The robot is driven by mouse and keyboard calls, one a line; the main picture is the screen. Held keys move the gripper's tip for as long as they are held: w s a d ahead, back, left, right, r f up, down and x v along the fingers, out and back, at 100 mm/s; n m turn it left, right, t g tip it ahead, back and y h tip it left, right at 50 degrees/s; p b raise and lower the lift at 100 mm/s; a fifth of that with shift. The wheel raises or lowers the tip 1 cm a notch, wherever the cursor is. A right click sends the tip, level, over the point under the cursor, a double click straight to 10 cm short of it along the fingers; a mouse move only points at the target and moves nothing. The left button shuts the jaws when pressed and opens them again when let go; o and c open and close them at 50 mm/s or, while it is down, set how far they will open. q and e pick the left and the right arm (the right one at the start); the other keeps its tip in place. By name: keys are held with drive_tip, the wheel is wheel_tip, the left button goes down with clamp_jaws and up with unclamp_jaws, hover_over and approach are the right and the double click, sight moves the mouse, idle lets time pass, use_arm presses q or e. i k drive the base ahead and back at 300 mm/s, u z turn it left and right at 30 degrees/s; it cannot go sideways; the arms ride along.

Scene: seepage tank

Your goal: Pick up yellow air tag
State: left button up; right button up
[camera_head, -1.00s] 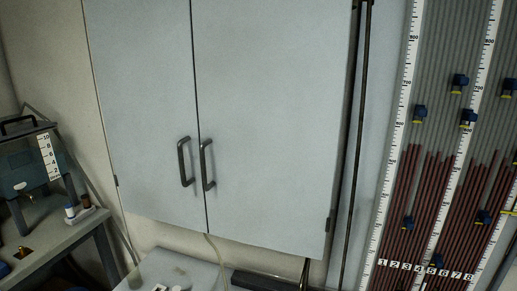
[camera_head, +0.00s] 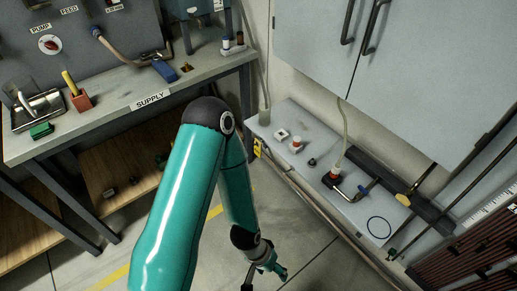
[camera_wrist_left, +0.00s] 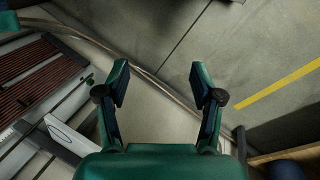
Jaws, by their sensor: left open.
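A small yellow and black tag (camera_head: 258,147) shows at the left end of the low white bench (camera_head: 330,205); its lettering is too small to read. I cannot tell for certain that it is the air tag. Another small yellow piece (camera_head: 403,199) lies at the bench's right part, by a dark bar. My left gripper (camera_head: 264,279) is low in front of the bench, over the floor, apart from both. In the left wrist view my left gripper (camera_wrist_left: 159,78) is open and empty, with only floor and piping beyond it. No yellow tag shows there. My right gripper is out of view.
The supply table (camera_head: 125,110) stands at the left with a red block (camera_head: 82,102), a tray (camera_head: 38,108) and a green piece (camera_head: 41,131). A pipe (camera_head: 310,200) runs along the bench's front. Grey cabinet doors (camera_head: 420,80) hang above the bench. Open floor lies between.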

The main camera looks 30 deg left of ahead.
sight(257, 150)
drive_tip(key=u, duration=0.15)
drive_tip(key=k, duration=0.95)
drive_tip(key=u, duration=1.25)
drive_tip(key=i, duration=2.45)
drive_tip(key=z, duration=2.35)
